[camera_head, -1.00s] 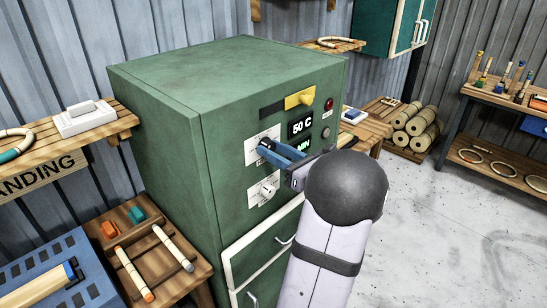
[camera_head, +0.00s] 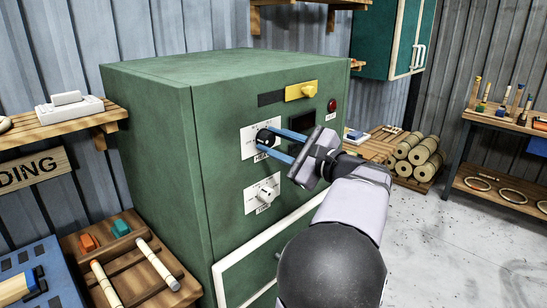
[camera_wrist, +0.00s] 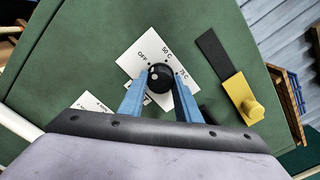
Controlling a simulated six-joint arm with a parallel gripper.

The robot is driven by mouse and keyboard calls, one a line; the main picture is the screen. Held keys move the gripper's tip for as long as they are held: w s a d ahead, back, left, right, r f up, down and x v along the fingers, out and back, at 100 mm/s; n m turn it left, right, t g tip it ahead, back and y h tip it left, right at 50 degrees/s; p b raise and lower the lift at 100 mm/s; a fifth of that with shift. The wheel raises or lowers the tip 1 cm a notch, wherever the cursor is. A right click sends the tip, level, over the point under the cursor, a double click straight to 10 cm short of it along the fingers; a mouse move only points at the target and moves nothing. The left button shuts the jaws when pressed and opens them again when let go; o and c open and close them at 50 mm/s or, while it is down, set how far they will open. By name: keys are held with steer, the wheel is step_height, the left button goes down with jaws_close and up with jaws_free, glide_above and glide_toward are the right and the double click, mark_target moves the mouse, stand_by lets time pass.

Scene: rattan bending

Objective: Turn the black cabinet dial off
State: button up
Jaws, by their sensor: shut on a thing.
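The black dial (camera_head: 265,138) sits on a white label plate (camera_head: 250,143) on the front of the green cabinet (camera_head: 160,130). In the wrist view the dial (camera_wrist: 160,77) stands between the blue fingertips, with OFF, 50 C and 75 C marked around it. Its white mark appears near the OFF side. My gripper (camera_head: 263,145) is shut on the dial; it also shows in the wrist view (camera_wrist: 160,85). The display (camera_head: 302,120) on the cabinet is dark. The fingers hide part of the dial and plate.
A white dial (camera_head: 266,194) is just below. A yellow slider (camera_head: 302,91) and a red lamp (camera_head: 332,105) are above right. A wooden tray with sticks (camera_head: 130,262) stands at left. The floor (camera_head: 430,240) at right is clear.

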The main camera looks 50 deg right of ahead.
steer(key=shift+n+b, duration=0.4)
steer(key=o, duration=1.1)
steer(key=shift+c, duration=0.2)
steer(key=s+b, duration=0.2)
steer(key=s, duration=0.5)
steer(key=shift+s, duration=0.2)
